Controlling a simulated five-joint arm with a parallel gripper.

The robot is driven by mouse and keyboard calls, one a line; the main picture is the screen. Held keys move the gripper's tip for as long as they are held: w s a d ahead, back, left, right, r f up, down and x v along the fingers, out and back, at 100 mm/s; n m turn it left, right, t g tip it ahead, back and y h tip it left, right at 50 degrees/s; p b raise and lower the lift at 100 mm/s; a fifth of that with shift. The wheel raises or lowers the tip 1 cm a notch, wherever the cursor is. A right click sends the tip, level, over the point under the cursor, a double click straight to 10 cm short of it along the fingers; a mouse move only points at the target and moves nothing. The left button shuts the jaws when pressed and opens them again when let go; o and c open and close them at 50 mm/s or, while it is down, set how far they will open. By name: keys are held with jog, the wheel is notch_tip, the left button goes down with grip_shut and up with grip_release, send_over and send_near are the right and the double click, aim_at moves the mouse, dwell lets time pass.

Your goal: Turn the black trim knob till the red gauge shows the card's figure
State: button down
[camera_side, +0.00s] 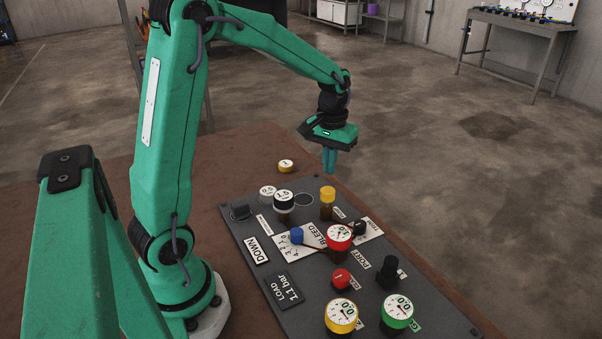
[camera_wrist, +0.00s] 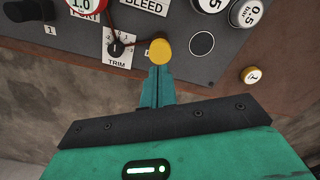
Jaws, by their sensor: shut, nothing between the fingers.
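The black trim knob (camera_side: 360,228) stands on the grey panel, right of and slightly behind the red gauge (camera_side: 338,233). In the wrist view the trim knob (camera_wrist: 117,48) sits on a white scale plate above the word TRIM. The red gauge (camera_wrist: 86,5) is cut by the top edge there and reads 1.0. The card (camera_side: 284,290) lies on the panel's left side and reads LOAD 1.1 bar. My gripper (camera_side: 330,172) is shut and empty, pointing down above the panel's far end, apart from the trim knob. Its fingertips (camera_wrist: 158,72) show just below a yellow-topped knob.
The yellow-topped knob (camera_side: 327,194) stands upright near the far edge. Two white-faced gauges, a blue-knobbed lever (camera_side: 296,236), a red knob (camera_side: 341,278), a black knob (camera_side: 388,272), a yellow gauge (camera_side: 341,316) and a green gauge (camera_side: 397,310) crowd the panel. A loose yellow disc (camera_side: 286,166) lies beyond it.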

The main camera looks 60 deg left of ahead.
aim_at(360, 223)
dwell(0.3)
jog(key=c, duration=1.6)
grip_release()
jog(key=shift+d, duration=0.15)
jog(key=o, duration=0.5)
jog(key=w+d+f+m, duration=0.1)
jog(key=d+m, duration=0.1)
jog(key=d, duration=0.1)
jog(key=w+d+f+m, duration=0.1)
jog(key=d+m, duration=0.1)
jog(key=w+d+f+m, duration=0.1)
jog(key=w+d+m, duration=0.1)
jog(key=d, duration=0.1)
jog(key=shift+w+d+f, duration=0.1)
jog(key=shift+d+f, duration=0.2)
jog(key=shift+f, duration=0.1)
jog(key=shift+f, duration=0.2)
jog(key=shift+f, duration=4.4)
jog(key=shift+f, duration=0.1)
jog(key=shift+f, duration=0.3)
